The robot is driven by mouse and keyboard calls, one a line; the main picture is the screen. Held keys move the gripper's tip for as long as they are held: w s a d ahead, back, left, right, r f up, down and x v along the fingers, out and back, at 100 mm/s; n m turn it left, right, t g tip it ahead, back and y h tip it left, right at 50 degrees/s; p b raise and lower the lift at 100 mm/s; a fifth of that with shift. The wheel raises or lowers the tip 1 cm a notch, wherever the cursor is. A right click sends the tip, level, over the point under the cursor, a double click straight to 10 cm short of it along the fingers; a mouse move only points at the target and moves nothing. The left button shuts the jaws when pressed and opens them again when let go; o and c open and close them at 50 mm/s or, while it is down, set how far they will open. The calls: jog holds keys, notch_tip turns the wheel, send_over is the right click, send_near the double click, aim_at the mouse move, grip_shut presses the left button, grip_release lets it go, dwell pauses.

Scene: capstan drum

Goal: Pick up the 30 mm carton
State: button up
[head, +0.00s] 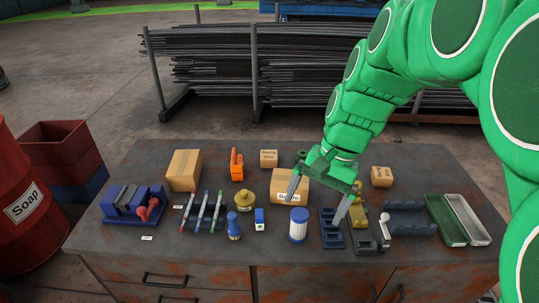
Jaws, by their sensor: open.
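Several brown cartons stand on the dark workbench (150,160). A small carton (268,158) with two lines of print stands at the back middle. A wider carton (289,187) with a white label stands near the middle, partly covered by my gripper. Another small printed carton (381,176) stands at the back right. The print is too small to tell for sure which is the 30 mm one. My green gripper (317,203) is open, fingers pointing down, with nothing visible between them. One finger overlaps the wider carton in view; whether it touches is unclear.
A large carton (183,170) and an orange tool (237,164) stand at the back left. Marker pens (203,212), a blue-white cylinder (298,225) and blue trays (331,228) fill the front. Green (445,220) and white (467,219) trays lie at the right.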

jog(key=w+a+m+y, duration=0.1)
jog(key=w+a+m, duration=0.1)
jog(key=w, duration=0.6)
jog(key=w+a+m+y, duration=0.2)
jog(key=w+a, duration=0.1)
jog(key=w, duration=0.5)
jog(key=m+t+y, duration=0.1)
jog(key=m+y, duration=0.6)
jog(key=m, duration=0.2)
send_over(271, 155)
notch_tip(271, 155, down, 18)
jog(key=shift+s+d+f, duration=0.1)
jog(key=shift+s+f, duration=0.05)
jog(key=shift+f, duration=0.05)
jog(key=shift+w+f+y, duration=0.3)
jog(key=shift+f, duration=3.75)
jog(key=shift+x, duration=1.1)
jog(key=shift+a+f, duration=0.3)
jog(key=shift+a, duration=0.05)
